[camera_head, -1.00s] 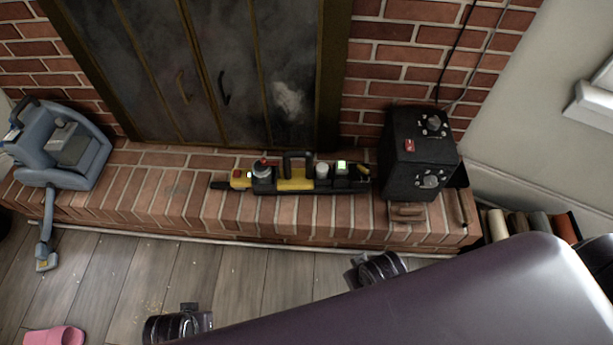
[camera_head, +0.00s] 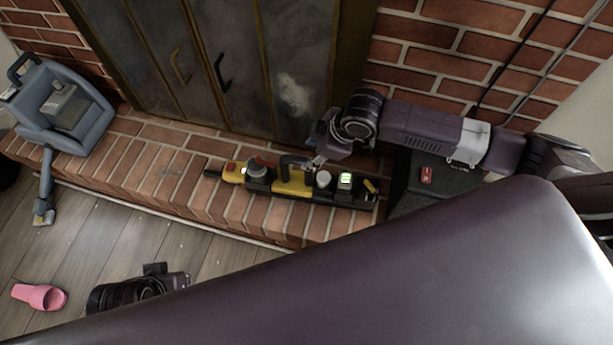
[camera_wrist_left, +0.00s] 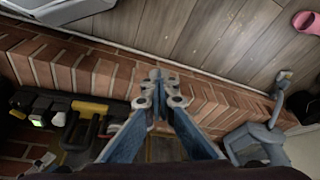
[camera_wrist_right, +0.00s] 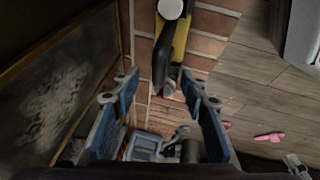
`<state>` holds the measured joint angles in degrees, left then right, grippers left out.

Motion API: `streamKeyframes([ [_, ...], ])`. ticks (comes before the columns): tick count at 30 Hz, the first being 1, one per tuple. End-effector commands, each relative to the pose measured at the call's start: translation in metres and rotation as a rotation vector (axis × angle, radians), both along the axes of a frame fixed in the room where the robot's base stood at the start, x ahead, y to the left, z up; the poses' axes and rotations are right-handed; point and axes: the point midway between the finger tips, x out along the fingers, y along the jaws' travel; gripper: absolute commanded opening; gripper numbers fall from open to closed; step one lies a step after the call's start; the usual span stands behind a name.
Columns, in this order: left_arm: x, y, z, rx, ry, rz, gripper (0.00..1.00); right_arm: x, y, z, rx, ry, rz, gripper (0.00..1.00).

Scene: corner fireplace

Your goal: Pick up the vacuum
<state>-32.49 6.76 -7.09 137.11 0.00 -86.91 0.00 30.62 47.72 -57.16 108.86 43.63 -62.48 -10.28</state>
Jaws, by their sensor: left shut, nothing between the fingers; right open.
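A long yellow-and-black device with a top handle (camera_head: 290,186) lies on the brick hearth; it also shows in the left wrist view (camera_wrist_left: 90,107) and the right wrist view (camera_wrist_right: 180,42). A blue-grey machine with a hose and floor nozzle (camera_head: 85,130) stands at the hearth's left end. I cannot tell for certain which is the vacuum. My right gripper (camera_head: 318,158) is open and empty, just behind the yellow device's handle; contact is unclear. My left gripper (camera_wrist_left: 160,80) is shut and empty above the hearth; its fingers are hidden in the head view.
A black box with a red switch (camera_head: 426,175) stands on the hearth under my right arm. Closed fireplace doors (camera_head: 230,70) rise behind the yellow device. A pink slipper (camera_head: 40,296) lies on the wooden floor. Bare brick lies between the two machines.

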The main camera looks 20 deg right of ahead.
Motion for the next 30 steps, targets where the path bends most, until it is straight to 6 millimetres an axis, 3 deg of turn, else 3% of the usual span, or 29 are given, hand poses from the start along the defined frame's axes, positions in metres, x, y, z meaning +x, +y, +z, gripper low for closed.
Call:
streamKeyframes([
  [8, -0.006, 0.001, 0.014, 0.000, -0.011, 0.001, 0.00, 0.009, 0.005, -0.026, -0.003, 0.002, 0.003, 0.40],
  [14, -0.006, 0.001, -0.003, 0.000, -0.010, 0.001, 0.00, 0.018, 0.008, -0.057, -0.003, 0.002, 0.001, 0.40],
  [21, 0.028, -0.008, 0.007, -0.027, -0.144, -0.010, 0.00, 0.024, 0.013, -0.070, -0.002, 0.000, 0.001, 0.40],
  [30, 0.035, -0.010, 0.010, -0.032, -0.171, -0.012, 0.00, 0.025, 0.013, -0.071, -0.003, 0.000, 0.002, 0.40],
])
